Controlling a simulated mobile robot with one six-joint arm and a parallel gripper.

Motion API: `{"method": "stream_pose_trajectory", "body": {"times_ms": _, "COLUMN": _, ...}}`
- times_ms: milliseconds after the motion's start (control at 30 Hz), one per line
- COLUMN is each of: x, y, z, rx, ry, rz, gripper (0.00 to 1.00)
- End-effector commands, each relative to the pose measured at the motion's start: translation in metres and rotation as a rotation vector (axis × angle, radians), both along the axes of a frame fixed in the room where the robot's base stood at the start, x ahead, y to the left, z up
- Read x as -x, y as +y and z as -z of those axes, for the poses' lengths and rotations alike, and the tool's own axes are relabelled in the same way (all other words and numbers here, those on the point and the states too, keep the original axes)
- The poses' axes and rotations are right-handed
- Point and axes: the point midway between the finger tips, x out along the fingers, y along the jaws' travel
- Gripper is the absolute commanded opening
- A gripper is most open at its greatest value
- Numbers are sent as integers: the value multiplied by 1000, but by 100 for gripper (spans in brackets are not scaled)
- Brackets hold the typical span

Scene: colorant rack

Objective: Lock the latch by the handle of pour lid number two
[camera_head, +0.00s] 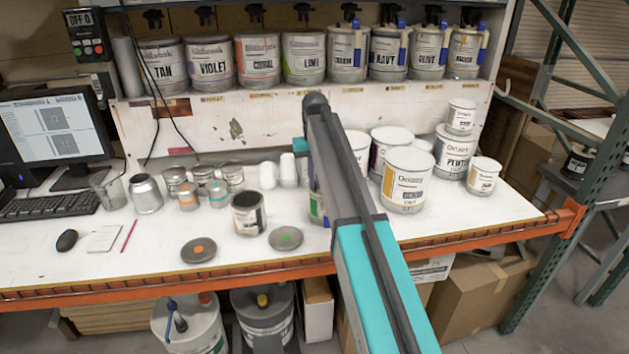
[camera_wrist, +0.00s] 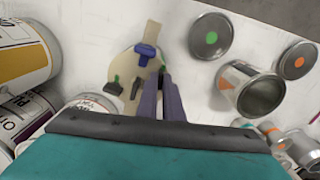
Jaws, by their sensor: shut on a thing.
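The beige pour lid (camera_wrist: 128,62) sits on a can in the wrist view, with a blue piece (camera_wrist: 146,52) near its spout and dark pieces on its near side. Small green tabs show at its left and right edges. My gripper (camera_wrist: 163,76) is shut at the lid's right edge, at the green tab there, which I take to be a latch; its tips hide most of it. In the head view the can with the green label (camera_head: 315,205) is mostly behind my arm. No lid number is readable.
An open can (camera_head: 248,213) and two loose round lids, orange-dotted (camera_head: 198,250) and green-dotted (camera_head: 286,238), lie left of the arm. A large white can (camera_head: 406,185) and several others stand close on the right. The shelf above holds a row of cans.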

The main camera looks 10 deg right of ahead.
Motion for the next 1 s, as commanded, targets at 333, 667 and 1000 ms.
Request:
{"method": "stream_pose_trajectory", "body": {"times_ms": 333, "x": 0, "y": 0, "z": 0, "rx": 0, "ry": 0, "rz": 38, "gripper": 0}}
{"method": "stream_pose_trajectory", "body": {"times_ms": 667, "x": 0, "y": 0, "z": 0, "rx": 0, "ry": 0, "rz": 36, "gripper": 25}}
{"method": "stream_pose_trajectory", "body": {"times_ms": 1000, "x": 0, "y": 0, "z": -1, "rx": 0, "ry": 0, "rz": 36, "gripper": 26}}
